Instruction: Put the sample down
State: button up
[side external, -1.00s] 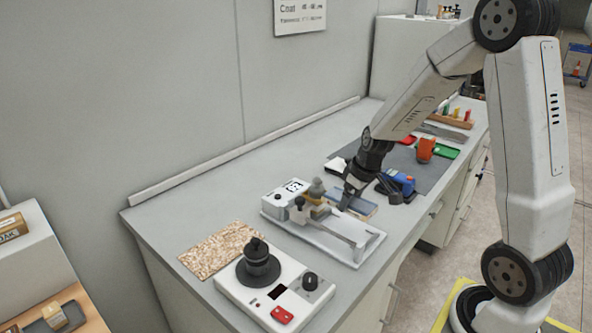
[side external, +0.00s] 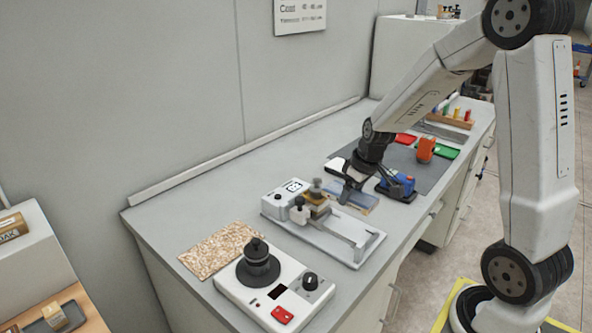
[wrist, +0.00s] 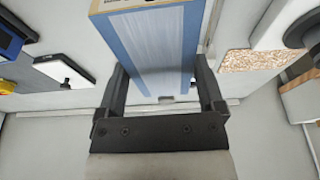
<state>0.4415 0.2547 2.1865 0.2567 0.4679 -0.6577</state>
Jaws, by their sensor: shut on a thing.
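My gripper (wrist: 161,95) is shut on the sample (wrist: 150,45), a flat panel with a pale streaked middle, blue side bands and a tan end, seen in the wrist view. In the side view my gripper (side external: 350,192) points down at the far side of the white coater machine (side external: 345,243), and the sample (side external: 352,196) shows as a blue strip beside it. Whether the sample touches anything beneath it is hard to tell.
A speckled board (side external: 222,246) and a white device with a black knob (side external: 275,290) lie at the near left.

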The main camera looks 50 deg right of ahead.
notch_tip(320, 180, up, 5)
jog(key=shift+f, duration=0.1)
jog(key=shift+w+a, duration=0.15)
jog(key=shift+w, duration=0.25)
jog(key=shift+w+a+m, duration=0.25)
jog(key=shift+w+m, duration=0.15)
jog(key=shift+w, duration=0.2)
jog(key=w+a+m+h, duration=0.2)
jog(key=w+a+m, duration=0.65)
jog(key=w, duration=0.35)
jog(key=m+g+h, duration=0.1)
jog(key=m+g, duration=0.2)
jog(key=m, duration=0.6)
send_over(223, 246)
jog(key=shift+a+f, duration=0.2)
jog(key=shift+f, duration=3.75)
jog(key=shift+a+f, duration=0.2)
jog(key=shift+f, duration=3.7)
jog(key=shift+f, duration=0.1)
jog(key=o, duration=1)
